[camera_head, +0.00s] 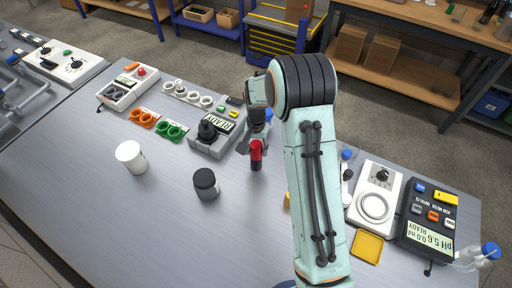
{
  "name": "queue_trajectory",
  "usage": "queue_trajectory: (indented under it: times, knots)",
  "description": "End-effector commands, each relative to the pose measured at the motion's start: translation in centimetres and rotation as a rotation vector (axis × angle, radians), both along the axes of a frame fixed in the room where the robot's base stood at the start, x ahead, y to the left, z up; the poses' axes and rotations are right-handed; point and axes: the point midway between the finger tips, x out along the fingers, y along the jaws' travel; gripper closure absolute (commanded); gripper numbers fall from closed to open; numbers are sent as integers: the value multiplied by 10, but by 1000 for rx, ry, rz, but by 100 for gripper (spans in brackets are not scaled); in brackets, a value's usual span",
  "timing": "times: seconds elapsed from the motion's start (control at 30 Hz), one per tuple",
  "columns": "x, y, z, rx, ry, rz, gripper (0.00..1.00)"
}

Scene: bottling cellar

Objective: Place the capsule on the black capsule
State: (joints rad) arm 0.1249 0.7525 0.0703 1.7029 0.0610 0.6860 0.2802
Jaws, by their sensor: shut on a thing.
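My gripper (256,141) is shut on the red capsule (256,149), which is upright with its top between the fingers. Directly below it is the black capsule (257,166), upright on the grey table. The red capsule is in line over the black one and its lower edge meets it in the picture. I cannot tell whether it rests on it or hangs just above. The fingers and wrist partly hide the red capsule's top.
A dark grey jar (206,184) and a white cup (131,157) stand to the left. A device with a black knob (207,131) is behind left. A white scale (374,205), yellow tray (367,247) and pH meter (429,220) are at right. The front left table is clear.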

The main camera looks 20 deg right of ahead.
Motion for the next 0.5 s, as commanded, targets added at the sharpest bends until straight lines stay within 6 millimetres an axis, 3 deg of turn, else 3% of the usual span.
queue_trajectory:
  times: [0.27,0.37,0.4,0.5]
  knots:
    - [0,0,-2,0,0,0,70]
    - [0,0,-2,0,0,0,39]
    - [0,0,-2,0,0,0,35]
    - [0,0,-2,0,0,0,35]
